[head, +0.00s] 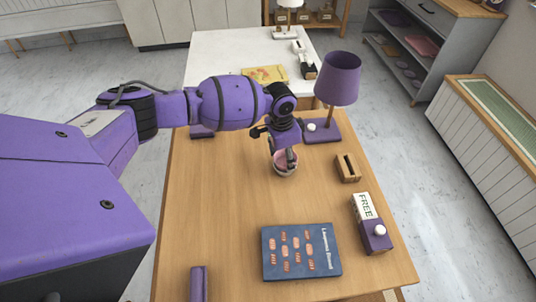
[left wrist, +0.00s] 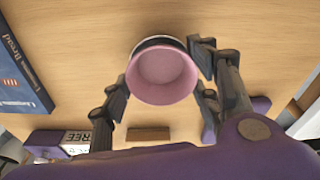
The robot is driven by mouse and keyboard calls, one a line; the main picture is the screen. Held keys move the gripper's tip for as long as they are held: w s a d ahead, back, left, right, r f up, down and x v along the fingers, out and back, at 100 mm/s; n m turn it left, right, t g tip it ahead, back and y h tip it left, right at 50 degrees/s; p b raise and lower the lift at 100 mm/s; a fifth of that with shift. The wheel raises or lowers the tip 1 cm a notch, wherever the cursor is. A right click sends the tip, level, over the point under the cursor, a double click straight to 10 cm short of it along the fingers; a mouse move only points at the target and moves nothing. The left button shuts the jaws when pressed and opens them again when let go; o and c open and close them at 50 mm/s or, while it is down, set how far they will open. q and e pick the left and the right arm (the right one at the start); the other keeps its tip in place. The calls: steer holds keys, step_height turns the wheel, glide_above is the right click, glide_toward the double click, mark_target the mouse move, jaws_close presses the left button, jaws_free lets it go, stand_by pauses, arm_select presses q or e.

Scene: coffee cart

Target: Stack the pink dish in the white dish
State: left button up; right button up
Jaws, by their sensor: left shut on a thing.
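The pink dish (left wrist: 162,78) is between the fingers of my left gripper (left wrist: 163,85), which is shut on it. In the head view, the pink dish (head: 284,157) is at the middle of the wooden table, partly hidden by my left gripper (head: 284,160). A pale rim with a dark edge, apparently the white dish (left wrist: 156,40), shows just behind the pink dish in the left wrist view. In the head view, the white dish (head: 286,173) shows directly under the pink one. Whether the pink dish rests in it or hovers just above, I cannot tell. My right gripper is not in view.
A blue book (head: 300,251) lies near the front of the wooden table. A purple-and-white FREE box (head: 371,224) and a small wooden holder (head: 348,168) stand at the right. A purple lamp (head: 338,80) stands behind the dishes. The table left of the dishes is clear.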

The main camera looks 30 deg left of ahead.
mark_target(282, 164)
arm_select(q)
steer(key=shift+f, duration=0.4)
steer(key=o, duration=1.2)
steer(key=shift+r, duration=0.1)
steer(key=r, duration=0.8)
steer(key=s+a+r+p, duration=0.1)
steer(key=r, duration=0.4)
